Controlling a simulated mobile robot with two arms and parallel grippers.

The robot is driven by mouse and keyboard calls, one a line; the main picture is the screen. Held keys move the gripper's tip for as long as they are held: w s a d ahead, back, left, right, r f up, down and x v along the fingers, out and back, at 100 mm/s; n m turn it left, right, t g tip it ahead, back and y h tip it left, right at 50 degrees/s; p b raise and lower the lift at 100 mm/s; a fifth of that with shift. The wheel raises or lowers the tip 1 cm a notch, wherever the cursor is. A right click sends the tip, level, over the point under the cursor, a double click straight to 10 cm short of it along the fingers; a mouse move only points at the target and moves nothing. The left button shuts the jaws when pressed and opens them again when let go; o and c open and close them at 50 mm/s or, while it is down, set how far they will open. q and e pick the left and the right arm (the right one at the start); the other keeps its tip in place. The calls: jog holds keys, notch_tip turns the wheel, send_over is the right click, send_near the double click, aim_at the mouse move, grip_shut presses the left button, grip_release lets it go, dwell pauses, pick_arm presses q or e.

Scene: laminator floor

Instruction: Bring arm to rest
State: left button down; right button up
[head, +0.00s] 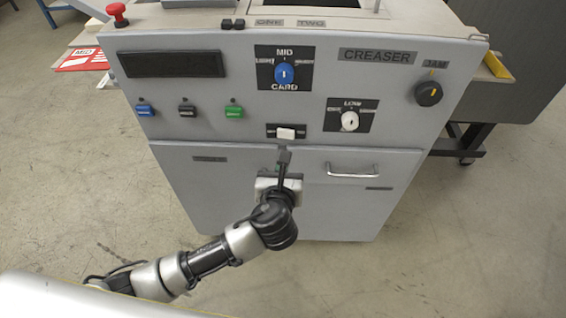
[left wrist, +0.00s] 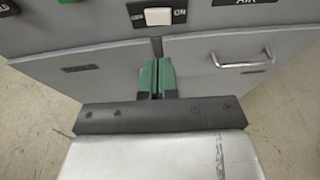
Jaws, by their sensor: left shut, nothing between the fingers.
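My left arm comes in from the lower left in the head view. Its gripper (head: 284,158) is in front of the grey creaser machine (head: 240,185), just below the white rocker switch (head: 286,133). In the left wrist view the green fingers of the left gripper (left wrist: 157,78) are together and empty. They point at the machine's front, below the white switch (left wrist: 158,17), whose right side reads ON. A gap between fingertips and panel cannot be judged. My right gripper is in neither view.
The panel has a blue knob (head: 284,74), a white knob (head: 349,121), a black knob (head: 428,93) and several coloured buttons. A red emergency stop (head: 117,14) sits at the top left. A handle (head: 352,170) projects from the right door. Bare floor (head: 480,240) lies to the right.

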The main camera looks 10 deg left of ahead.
pick_arm(q)
jog(key=shift+s, duration=0.1)
dwell(0.4)
jog(key=s+a+f+n+g, duration=0.3)
jog(key=f+n, duration=0.2)
jog(key=f, duration=0.6)
jog(key=s+a+f+n+g, duration=0.25)
jog(key=f+n, duration=0.25)
jog(key=f, duration=0.5)
jog(key=s+a+f+n+g, duration=0.3)
jog(key=a+f+n, duration=0.15)
jog(key=f, duration=0.65)
jog(key=s+a+f+n+g, duration=0.1)
jog(key=s+f+n, duration=0.4)
jog(key=s, duration=0.6)
jog(key=s+a+f+n+g, duration=0.2)
jog(key=s+f+n, duration=0.4)
jog(key=s, duration=0.5)
jog(key=s+a+f+n+g, duration=0.2)
jog(key=s+a+f+n, duration=0.2)
jog(key=s+n, duration=0.3)
jog(key=s+f, duration=0.1)
jog(key=s, duration=0.3)
jog(key=shift+f+h, duration=0.2)
jog(key=shift+h, duration=0.2)
